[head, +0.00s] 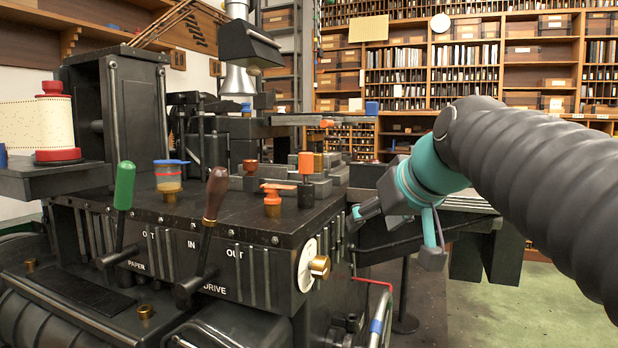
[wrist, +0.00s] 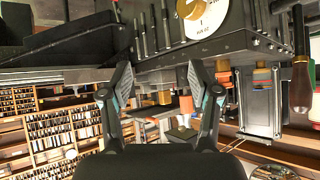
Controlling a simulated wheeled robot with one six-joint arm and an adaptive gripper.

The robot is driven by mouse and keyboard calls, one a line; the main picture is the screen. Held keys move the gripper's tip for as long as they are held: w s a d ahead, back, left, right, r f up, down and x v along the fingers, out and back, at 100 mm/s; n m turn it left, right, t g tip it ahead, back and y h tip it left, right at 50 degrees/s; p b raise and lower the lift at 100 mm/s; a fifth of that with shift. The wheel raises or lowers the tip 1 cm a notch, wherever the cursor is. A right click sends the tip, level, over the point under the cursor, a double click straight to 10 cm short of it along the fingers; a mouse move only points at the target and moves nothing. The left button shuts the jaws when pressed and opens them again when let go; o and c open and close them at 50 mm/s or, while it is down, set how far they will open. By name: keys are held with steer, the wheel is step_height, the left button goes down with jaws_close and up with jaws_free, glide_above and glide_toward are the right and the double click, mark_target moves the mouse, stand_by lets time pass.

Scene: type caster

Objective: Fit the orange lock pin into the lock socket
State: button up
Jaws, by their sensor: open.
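An orange-topped pin (head: 306,163) stands upright in a black cylindrical holder (head: 306,194) near the right end of the black machine's top. A second orange piece (head: 272,195), with a flat bar across it, sits just left of it on a brass collar (head: 272,210). I cannot tell for sure which is the lock pin or which fitting is the lock socket. My gripper (head: 397,234) is open and empty, right of the machine and lower than its top. In the wrist view my gripper (wrist: 161,75) has its fingers wide apart, with nothing between them.
A green-handled lever (head: 124,187) and a brown-handled lever (head: 215,196) rise from the machine's front. A white dial with a brass knob (head: 319,267) is on its right corner, near my gripper. A blue-lidded jar (head: 168,177) stands on top. Shelves (head: 430,70) fill the back.

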mark_target(310, 155)
steer(key=w+a+r+n+t+y+b, duration=0.1)
steer(key=w+a+r+n+y, duration=0.1)
steer(key=w+a+r, duration=0.3)
steer(key=w+r+n+t+y+b, duration=0.1)
steer(key=w+r, duration=0.2)
steer(key=r, duration=0.4)
steer(key=x, duration=0.9)
steer(key=r+x, duration=0.1)
steer(key=x, duration=0.3)
steer(key=shift+w+a+f, duration=0.2)
steer(key=shift+w+a, duration=0.05)
steer(key=shift+a, duration=0.25)
steer(key=shift+c, duration=0.3)
jaws_close()
